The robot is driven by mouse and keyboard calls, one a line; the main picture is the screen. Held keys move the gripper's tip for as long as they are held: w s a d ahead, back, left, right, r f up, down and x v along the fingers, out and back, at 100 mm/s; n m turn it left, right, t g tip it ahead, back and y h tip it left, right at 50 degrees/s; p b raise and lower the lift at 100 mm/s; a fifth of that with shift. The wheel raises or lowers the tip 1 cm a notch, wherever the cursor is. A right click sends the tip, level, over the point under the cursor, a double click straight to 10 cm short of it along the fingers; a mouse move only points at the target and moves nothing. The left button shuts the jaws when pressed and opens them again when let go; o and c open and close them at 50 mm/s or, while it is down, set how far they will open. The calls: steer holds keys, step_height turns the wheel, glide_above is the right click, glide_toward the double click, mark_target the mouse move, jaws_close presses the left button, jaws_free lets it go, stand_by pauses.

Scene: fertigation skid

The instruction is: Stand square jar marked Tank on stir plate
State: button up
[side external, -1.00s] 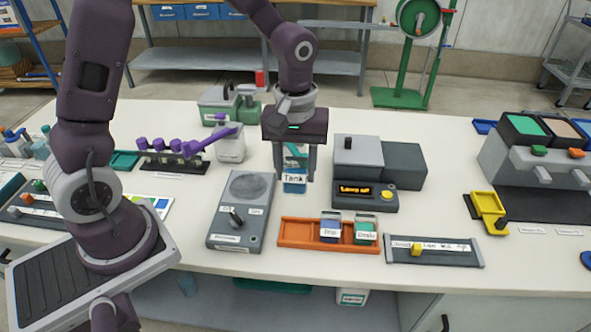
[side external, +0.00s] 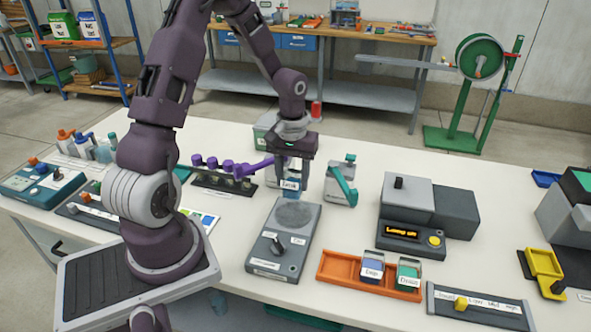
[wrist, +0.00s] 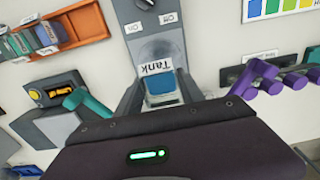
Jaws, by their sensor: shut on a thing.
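The square jar (side external: 290,186) has blue contents and a white label reading "Tank". My gripper (side external: 291,190) is shut on it, one finger on each side, and it looks upright. The jar (wrist: 163,88) also shows between the fingers in the wrist view. The grey stir plate (side external: 283,250) has a round dark top (side external: 294,214) and a knob with On and Off labels. The jar is at the far edge of the round top. I cannot tell whether its base touches the plate or hangs above it.
A jug with a teal handle (side external: 343,180) stands just right of my gripper. A purple-handled thing (side external: 255,170) and a dark rack with purple knobs (side external: 224,180) are to the left. An orange tray (side external: 335,268) with two labelled jars lies at front right.

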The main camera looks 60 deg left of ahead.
mark_target(293, 199)
steer(key=shift+f, duration=3.3)
steer(key=o, duration=1.5)
step_height(293, 199, up, 8)
steer(key=shift+f, duration=0.1)
steer(key=shift+r, duration=0.65)
